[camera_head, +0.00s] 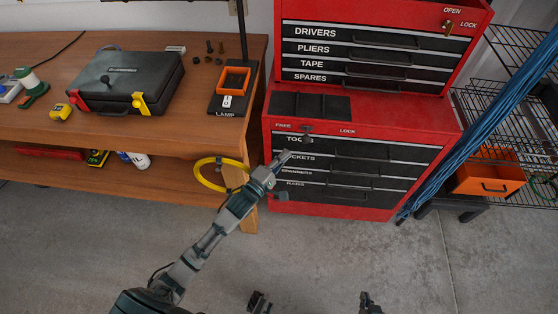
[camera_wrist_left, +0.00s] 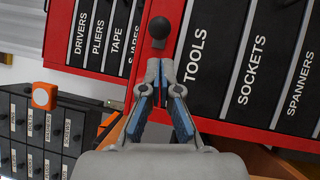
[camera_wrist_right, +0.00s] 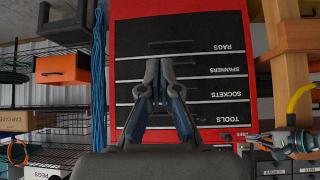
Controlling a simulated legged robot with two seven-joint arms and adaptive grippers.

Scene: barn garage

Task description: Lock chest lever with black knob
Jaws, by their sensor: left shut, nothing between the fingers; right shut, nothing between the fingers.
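The lower red chest (camera_head: 375,118) carries FREE and LOCK labels on its front edge. The black knob (camera_head: 308,129) is between those labels, above the TOOLS drawer. In the left wrist view the round black knob (camera_wrist_left: 159,28) is just beyond the fingertips of my left gripper (camera_wrist_left: 160,66), which is shut and empty. In the head view my left gripper (camera_head: 287,154) is at the drawers' upper left, below the knob. My right gripper (camera_wrist_right: 158,72) is shut and empty, facing the drawers.
An upper chest (camera_head: 385,50) has its own OPEN/LOCK latch (camera_head: 449,27). A wooden workbench (camera_head: 140,138) with a black case (camera_head: 126,82) and a yellow hoop (camera_head: 203,174) stands left. Blue cables (camera_head: 485,125) and a wire rack (camera_head: 500,105) with an orange bin (camera_head: 487,181) stand right. The floor in front is mostly clear.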

